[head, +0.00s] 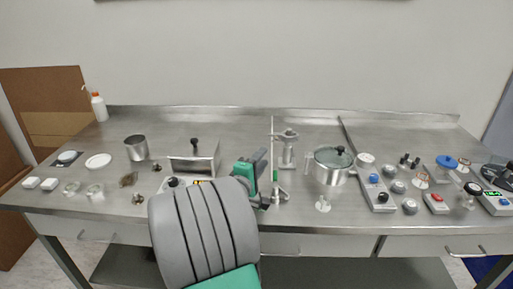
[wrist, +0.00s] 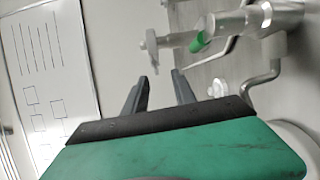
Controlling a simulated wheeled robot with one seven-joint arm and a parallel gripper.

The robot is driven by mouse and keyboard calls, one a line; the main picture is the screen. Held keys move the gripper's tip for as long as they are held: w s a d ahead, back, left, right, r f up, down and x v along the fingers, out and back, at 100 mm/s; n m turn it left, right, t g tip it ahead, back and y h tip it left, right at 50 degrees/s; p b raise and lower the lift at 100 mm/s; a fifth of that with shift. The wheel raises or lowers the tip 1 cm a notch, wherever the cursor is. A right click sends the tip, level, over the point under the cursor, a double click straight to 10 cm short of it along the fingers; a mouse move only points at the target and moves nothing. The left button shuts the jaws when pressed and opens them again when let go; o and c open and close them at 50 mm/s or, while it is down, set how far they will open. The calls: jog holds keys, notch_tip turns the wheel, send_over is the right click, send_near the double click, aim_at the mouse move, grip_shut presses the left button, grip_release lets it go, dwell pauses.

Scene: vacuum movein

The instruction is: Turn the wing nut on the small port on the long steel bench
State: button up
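My gripper (wrist: 161,76) is open, with two dark fingers apart and nothing between them in the wrist view. In the head view, my gripper (head: 257,163) is over the middle of the long steel bench (head: 240,121), partly hidden by my arm. A pale steel tube fitting (wrist: 245,24) with a green part (wrist: 198,42) lies beyond the fingertips, up and right in the wrist view. A thin flat piece stands at its left end. I cannot tell for certain which piece is the wing nut. The fingers appear apart from the fitting.
A lidded steel pot (head: 332,166) and a clamp stand (head: 287,150) stand right of my gripper. A steel box (head: 195,160) stands left. Small parts and control boxes crowd the bench's right side. The back left is mostly clear.

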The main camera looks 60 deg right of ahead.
aim_at(276, 140)
jog(key=d+r+p, duration=0.1)
jog(key=d, duration=0.7)
jog(key=shift+d+n+h, duration=0.15)
jog(key=shift+n+h, duration=0.15)
jog(key=shift+r, duration=0.1)
grip_shut()
